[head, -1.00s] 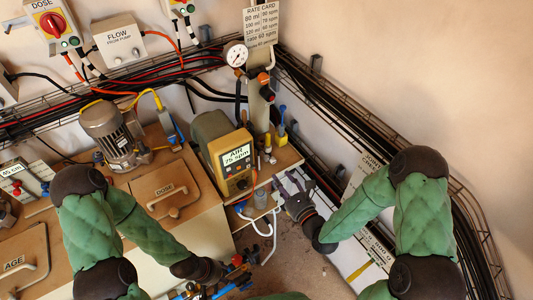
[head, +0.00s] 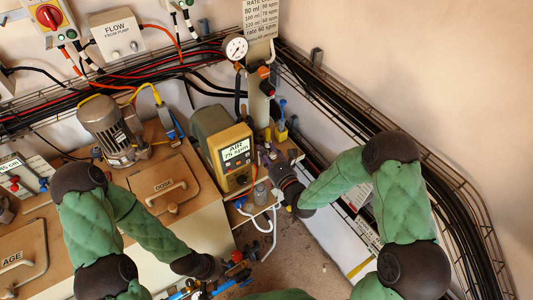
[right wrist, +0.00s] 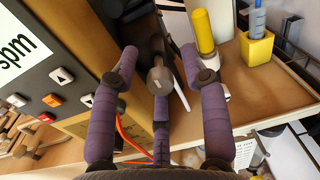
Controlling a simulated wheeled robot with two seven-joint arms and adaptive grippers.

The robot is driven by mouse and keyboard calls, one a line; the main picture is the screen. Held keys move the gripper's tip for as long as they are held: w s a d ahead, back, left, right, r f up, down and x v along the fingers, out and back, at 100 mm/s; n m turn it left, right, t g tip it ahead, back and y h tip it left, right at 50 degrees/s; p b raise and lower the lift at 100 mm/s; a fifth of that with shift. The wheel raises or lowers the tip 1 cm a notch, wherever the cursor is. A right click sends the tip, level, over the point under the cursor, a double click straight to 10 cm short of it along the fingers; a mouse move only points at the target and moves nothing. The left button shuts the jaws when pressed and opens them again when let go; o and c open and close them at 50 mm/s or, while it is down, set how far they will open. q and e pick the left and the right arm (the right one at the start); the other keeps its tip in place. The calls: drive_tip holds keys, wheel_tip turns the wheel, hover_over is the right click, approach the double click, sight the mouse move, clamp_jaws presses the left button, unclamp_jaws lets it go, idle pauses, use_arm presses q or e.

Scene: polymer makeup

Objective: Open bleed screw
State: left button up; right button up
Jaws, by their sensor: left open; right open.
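My right gripper (right wrist: 158,66) is open in the right wrist view, its purple padded fingers spread around a grey-brown round knob (right wrist: 160,80). The knob may be the bleed screw; no label on it shows. I cannot tell whether any finger touches it. In the head view my right gripper (head: 268,158) is beside the yellow pump unit (head: 231,160) with the "AIR 75 spm" display, and hides the knob. My left gripper (head: 222,268) is low in the head view by red and blue fittings; its fingers are hard to make out there.
A yellow-capped cylinder (right wrist: 203,32) stands close to the right finger. A yellow holder with a blue tool (right wrist: 257,47) is further right. An orange tube (right wrist: 128,135) passes below the fingers.

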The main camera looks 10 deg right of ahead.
drive_tip(key=shift+w, duration=0.1)
clamp_jaws()
